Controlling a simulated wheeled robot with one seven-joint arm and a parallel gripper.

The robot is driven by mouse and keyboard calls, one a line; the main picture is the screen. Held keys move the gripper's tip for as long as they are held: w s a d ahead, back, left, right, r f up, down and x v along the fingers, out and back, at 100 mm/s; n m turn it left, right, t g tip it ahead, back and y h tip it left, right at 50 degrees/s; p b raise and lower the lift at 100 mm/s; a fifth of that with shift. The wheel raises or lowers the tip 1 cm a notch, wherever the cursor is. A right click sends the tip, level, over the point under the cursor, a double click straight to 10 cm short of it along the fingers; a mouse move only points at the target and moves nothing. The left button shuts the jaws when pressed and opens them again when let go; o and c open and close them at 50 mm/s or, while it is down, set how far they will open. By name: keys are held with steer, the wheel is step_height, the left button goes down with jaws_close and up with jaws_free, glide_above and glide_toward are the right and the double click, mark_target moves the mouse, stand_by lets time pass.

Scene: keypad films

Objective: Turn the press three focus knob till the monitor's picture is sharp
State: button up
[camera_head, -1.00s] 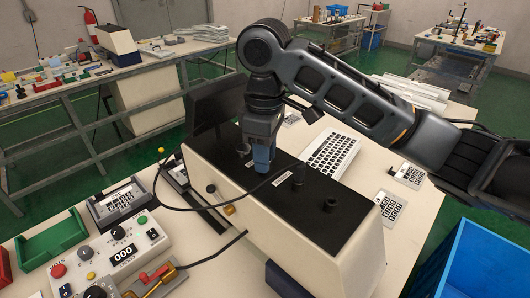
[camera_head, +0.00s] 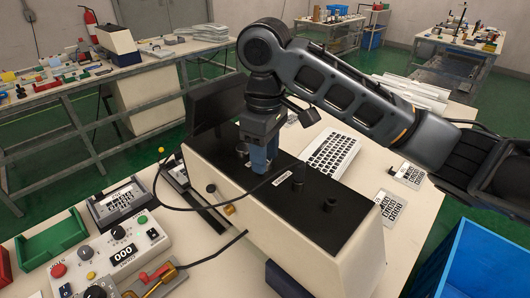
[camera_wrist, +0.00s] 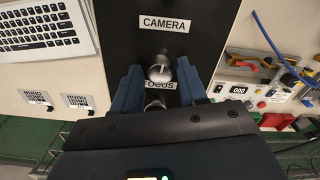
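My gripper (camera_head: 258,158) points down over the black top (camera_head: 318,222) of a long pale housing in the head view. In the wrist view its two blue fingers (camera_wrist: 160,78) stand either side of a small silver knob (camera_wrist: 160,69), with narrow gaps beside it. A FOCUS label (camera_wrist: 160,86) lies just below this knob and a CAMERA label (camera_wrist: 164,23) above it. Another round metal part (camera_wrist: 155,103) is partly hidden below. A dark monitor (camera_head: 214,104) stands behind the housing in the head view; its picture cannot be seen.
Dark posts (camera_head: 299,176) and (camera_head: 330,197) rise from the housing top. A keyboard (camera_head: 331,153) lies behind it. A black cable loops across its front. A control box (camera_head: 121,250) with a 000 display and a green tray (camera_head: 51,238) are at left. A blue bin (camera_head: 480,262) stands at right.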

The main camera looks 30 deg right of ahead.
steer(key=shift+o, duration=1.2)
step_height(320, 180, up, 8)
steer(key=shift+f, duration=0.15)
